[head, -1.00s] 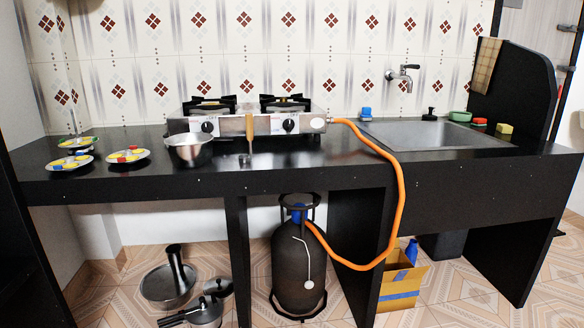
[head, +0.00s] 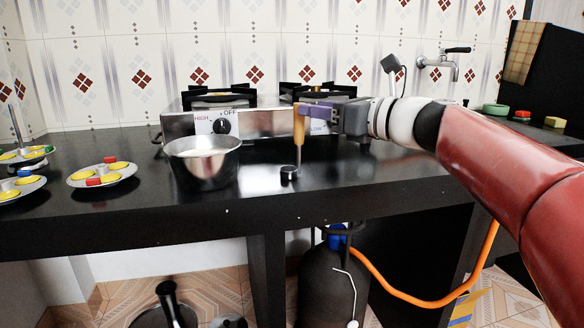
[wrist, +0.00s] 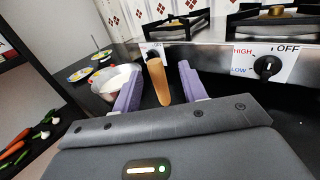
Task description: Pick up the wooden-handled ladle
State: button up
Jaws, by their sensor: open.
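The wooden-handled ladle (head: 298,130) stands upright on the black counter in front of the stove, with its handle up and its small dark metal cup (head: 289,174) at the bottom. My gripper (head: 308,110) is at the upper part of the handle, reaching in from the right. In the wrist view, the wooden handle (wrist: 158,84) lies between the two purple fingers of my open gripper (wrist: 158,74), with a visible gap on each side. The ladle's cup is not clearly seen in the wrist view.
A metal pot (head: 204,164) stands on the counter left of the ladle. The two-burner stove (head: 265,122) is close behind the handle. Plates (head: 102,175) with yellow food lie at the left. An orange hose (head: 410,302) hangs below the counter at the right.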

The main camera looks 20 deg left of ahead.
aim_at(299, 139)
jog(key=x, duration=0.4)
jog(key=shift+s+a, duration=0.1)
jog(key=shift+s, duration=0.3)
jog(key=shift+w+a, duration=0.25)
jog(key=shift+a, duration=0.2)
grip_shut()
notch_tip(299, 139, up, 10)
jog(key=p, duration=0.4)
jog(key=shift+p, duration=0.35)
jog(key=c, duration=0.8)
grip_release()
grip_shut()
